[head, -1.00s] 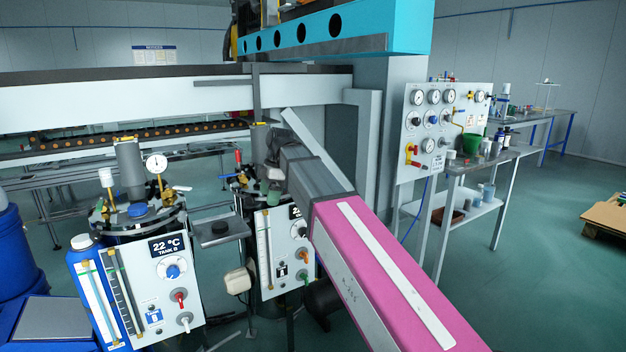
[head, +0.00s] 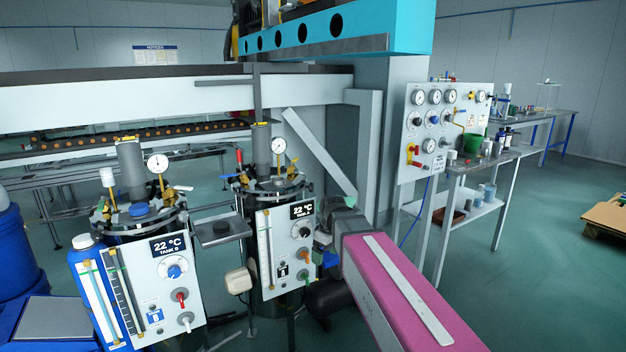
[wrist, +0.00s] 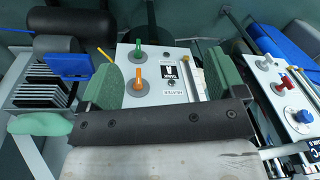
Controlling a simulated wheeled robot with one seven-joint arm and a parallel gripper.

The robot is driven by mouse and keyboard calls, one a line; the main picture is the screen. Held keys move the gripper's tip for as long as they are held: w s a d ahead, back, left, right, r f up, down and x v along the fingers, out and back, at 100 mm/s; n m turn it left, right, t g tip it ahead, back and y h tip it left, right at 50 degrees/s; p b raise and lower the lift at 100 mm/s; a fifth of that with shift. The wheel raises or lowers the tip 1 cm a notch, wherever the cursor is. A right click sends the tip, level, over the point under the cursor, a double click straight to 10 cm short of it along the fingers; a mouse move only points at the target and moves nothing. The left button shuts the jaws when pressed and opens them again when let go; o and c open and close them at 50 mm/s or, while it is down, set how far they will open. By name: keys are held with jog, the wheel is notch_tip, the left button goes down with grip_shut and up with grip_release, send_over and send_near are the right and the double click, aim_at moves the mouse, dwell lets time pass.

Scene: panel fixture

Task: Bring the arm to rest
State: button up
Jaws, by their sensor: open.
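My arm's pink link reaches in from the bottom right of the head view, with its dark wrist beside the right edge of the panel of the tank at the middle (head: 285,250). My gripper (wrist: 160,82) is open in the wrist view, its green pads apart with nothing held between them. Beyond the pads is the white panel, with a green knob (wrist: 138,53) and an orange knob (wrist: 138,85). From the wrist view I cannot tell the exact gap to the panel. In the head view the gripper is mostly hidden by the wrist.
Tank B's panel (head: 165,285) stands at the left, beside a blue barrel (head: 15,255). A gauge board (head: 445,130) and a bench (head: 475,165) stand at the right. A grey post and slanted brace rise behind my wrist. Floor at the far right is open up to a pallet (head: 605,220).

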jog(key=s+d+f+m+h, duration=0.1)
jog(key=s+d+f+m, duration=0.9)
jog(key=d+f, duration=0.4)
jog(key=shift+s+d+f, duration=0.2)
jog(key=shift+d, duration=0.2)
